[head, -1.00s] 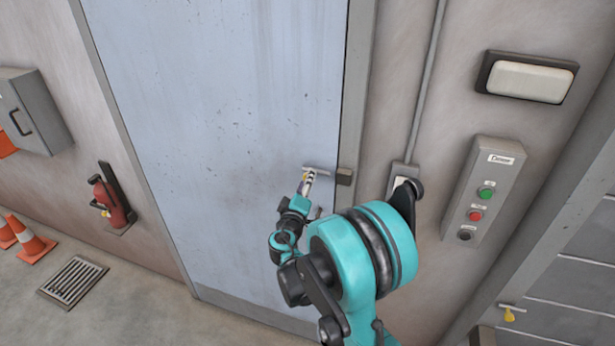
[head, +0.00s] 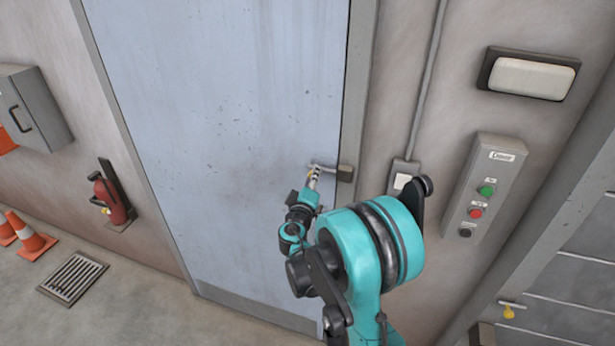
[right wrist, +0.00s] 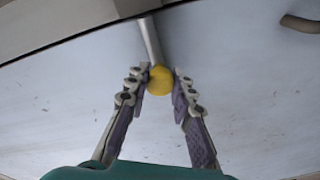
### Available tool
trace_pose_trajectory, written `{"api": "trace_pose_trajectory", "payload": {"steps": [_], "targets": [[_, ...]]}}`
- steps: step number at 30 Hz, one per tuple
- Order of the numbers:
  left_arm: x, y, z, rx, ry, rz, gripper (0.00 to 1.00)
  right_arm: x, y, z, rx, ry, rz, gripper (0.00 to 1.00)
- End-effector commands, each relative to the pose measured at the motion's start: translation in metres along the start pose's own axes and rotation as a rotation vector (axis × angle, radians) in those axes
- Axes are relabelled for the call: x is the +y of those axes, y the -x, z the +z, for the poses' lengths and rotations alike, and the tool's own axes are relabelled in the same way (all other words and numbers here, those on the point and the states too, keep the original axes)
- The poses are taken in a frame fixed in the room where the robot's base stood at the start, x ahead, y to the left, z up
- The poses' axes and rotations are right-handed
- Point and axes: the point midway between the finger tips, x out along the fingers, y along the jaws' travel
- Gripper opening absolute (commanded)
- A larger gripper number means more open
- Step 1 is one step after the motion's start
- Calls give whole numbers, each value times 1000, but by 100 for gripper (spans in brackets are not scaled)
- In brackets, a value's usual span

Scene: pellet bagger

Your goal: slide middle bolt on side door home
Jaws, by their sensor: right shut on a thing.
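The bolt (head: 325,167) is a thin pale metal rod lying across the blue-grey side door (head: 230,120) near its right edge. Its right end appears to meet the dark keeper block (head: 345,173) at the door frame; how deep it sits there I cannot tell. My right gripper (head: 314,174) is shut on the bolt's yellow knob (right wrist: 160,80). In the right wrist view, the fingers flank the knob and the rod (right wrist: 150,40) runs up behind it. The gripper hides part of the knob in the head view. My left gripper is out of view.
A control box (head: 484,188) with green and red buttons and a switch (head: 402,180) are on the wall at right. Another yellow knob (head: 508,312) shows at lower right. A fire extinguisher (head: 111,200) and orange cones (head: 32,238) stand at left.

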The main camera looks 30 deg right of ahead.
Motion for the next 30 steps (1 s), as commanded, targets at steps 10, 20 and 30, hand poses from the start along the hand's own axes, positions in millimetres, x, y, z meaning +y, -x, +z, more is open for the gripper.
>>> {"api": "trace_pose_trajectory", "payload": {"steps": [10,20,30], "targets": [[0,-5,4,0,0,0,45,15,4,29,-4,4,4,0],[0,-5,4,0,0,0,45,15,4,28,-3,3,3,44],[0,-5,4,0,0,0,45,14,22,27,0,2,1,44]]}}
